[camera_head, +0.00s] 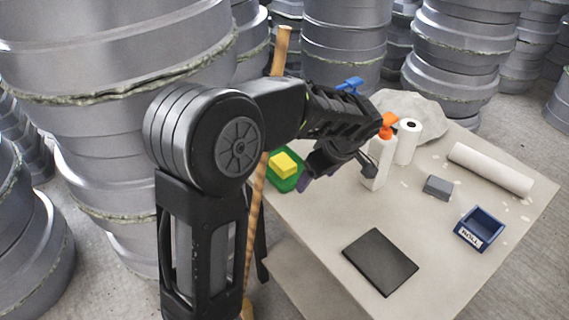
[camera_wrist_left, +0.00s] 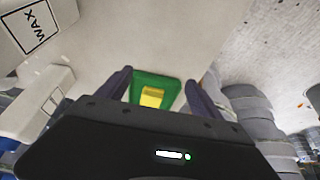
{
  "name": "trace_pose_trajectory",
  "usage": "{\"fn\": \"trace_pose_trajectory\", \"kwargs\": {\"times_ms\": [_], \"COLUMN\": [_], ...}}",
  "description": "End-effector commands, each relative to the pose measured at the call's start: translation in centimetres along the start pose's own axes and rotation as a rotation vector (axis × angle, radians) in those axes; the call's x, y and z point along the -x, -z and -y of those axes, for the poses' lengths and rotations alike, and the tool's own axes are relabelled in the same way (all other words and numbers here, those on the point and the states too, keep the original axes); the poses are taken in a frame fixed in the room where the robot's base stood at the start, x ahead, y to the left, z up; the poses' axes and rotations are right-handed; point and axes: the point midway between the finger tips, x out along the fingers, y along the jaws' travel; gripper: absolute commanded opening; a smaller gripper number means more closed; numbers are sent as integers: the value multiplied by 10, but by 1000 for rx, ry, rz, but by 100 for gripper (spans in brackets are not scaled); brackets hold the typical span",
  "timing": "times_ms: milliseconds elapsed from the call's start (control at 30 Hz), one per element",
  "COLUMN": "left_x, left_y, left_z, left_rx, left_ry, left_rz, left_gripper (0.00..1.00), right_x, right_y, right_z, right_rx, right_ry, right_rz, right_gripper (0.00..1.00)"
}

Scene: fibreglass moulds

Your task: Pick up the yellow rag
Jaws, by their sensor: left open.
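The yellow rag (camera_head: 284,165) is a small folded block in a green tray (camera_head: 291,184) at the table's left edge. In the left wrist view the rag (camera_wrist_left: 152,97) lies in the green tray (camera_wrist_left: 150,77), between my fingers as seen from the wrist. My left gripper (camera_head: 305,183) is open and empty, just right of the tray in the head view. Its two fingers also show in the left wrist view (camera_wrist_left: 158,78), spread to either side of the tray. They appear apart from the rag. My right gripper is not in view.
On the table (camera_head: 330,212) stand a white bottle with an orange top (camera_head: 379,160), a white roll (camera_head: 407,142), a lying white roll (camera_head: 490,168), a grey block (camera_head: 437,188), a blue bin (camera_head: 481,228) and a black flat pad (camera_head: 380,262). Grey moulds (camera_head: 450,50) surround it.

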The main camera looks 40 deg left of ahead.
Motion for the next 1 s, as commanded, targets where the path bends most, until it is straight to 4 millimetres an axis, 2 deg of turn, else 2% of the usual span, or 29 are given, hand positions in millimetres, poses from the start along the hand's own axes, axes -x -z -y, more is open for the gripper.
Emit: {"fn": "trace_pose_trajectory", "kwargs": {"times_ms": [167, 400, 600, 1000], "left_x": [-6, -26, -38, -41], "left_y": [18, 65, 94, 99], "left_z": [0, 1, 0, 0], "left_rx": [4, 5, 1, 0], "left_ry": [1, 4, 2, -1], "left_rz": [0, -1, 0, 1], "left_gripper": [75, 75, 75, 75], "right_x": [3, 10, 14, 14], "right_y": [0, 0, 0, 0], "right_z": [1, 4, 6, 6], "right_rx": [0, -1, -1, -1], "right_ry": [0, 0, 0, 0], "right_rz": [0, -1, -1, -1], "right_gripper": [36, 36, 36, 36]}}
